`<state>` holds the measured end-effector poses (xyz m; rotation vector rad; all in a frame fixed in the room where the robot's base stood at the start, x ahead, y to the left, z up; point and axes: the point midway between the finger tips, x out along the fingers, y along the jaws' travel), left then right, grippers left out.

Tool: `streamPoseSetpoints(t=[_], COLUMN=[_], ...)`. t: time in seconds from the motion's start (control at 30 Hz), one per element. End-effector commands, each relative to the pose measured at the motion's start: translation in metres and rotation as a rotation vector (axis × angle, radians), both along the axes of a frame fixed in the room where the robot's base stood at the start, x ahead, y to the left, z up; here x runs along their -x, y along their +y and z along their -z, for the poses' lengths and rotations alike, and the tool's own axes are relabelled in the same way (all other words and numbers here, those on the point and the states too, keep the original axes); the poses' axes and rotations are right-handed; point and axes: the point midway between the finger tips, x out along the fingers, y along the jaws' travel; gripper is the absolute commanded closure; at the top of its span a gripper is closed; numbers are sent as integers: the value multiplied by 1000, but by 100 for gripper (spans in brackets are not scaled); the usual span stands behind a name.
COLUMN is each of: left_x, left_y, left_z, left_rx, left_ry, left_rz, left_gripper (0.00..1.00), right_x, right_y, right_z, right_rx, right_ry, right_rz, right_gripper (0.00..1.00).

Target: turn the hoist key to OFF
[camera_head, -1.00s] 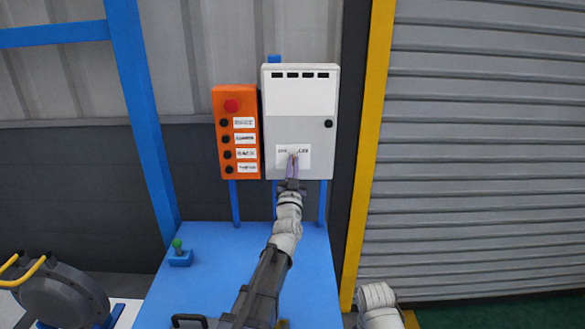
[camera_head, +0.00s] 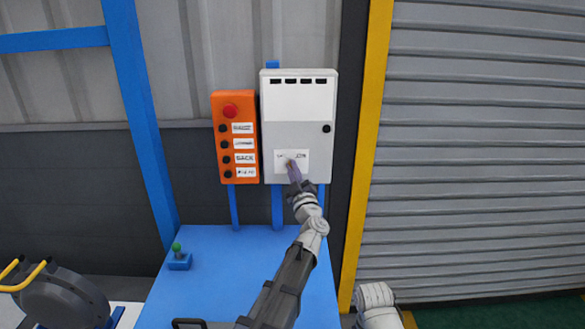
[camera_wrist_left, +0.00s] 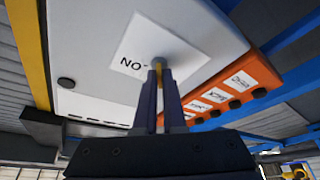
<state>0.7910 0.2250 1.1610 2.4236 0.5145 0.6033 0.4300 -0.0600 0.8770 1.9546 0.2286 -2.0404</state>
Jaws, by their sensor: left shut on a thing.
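The hoist key (camera_wrist_left: 158,63) is a small tan-grey piece on the white label (camera_wrist_left: 138,42) of the grey-white control box (camera_head: 298,130). My left gripper (camera_head: 292,166) reaches up to the label at the bottom of the box. In the left wrist view its two dark fingers (camera_wrist_left: 159,72) are shut on the key, which is mostly hidden between the tips. The fingers slant up to the left in the head view. Part of the label's lettering shows in the wrist view, but the key's exact pointing is hard to tell. My right gripper is not in view.
An orange button panel (camera_head: 238,140) with a red knob stands close on the left of the box. A yellow post (camera_head: 368,140) and a grey shutter (camera_head: 480,150) are at the right.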

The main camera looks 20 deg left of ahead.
Motion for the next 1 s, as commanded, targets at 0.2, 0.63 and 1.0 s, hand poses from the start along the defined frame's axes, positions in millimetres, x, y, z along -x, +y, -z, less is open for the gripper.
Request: streamPoseSetpoints(t=[0.2, 0.63, 1.0], left_x=[-1, -1, -1], left_y=[0, 0, 0], left_z=[-2, -1, -1], left_rx=[75, 113, 113], left_ry=[-25, -36, -36], left_rz=[-2, -2, -1], left_gripper=[100, 100, 75], right_x=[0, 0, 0], right_y=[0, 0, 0], right_z=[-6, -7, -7], right_rx=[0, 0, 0], right_ry=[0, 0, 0], right_rz=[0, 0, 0], right_gripper=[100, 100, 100])
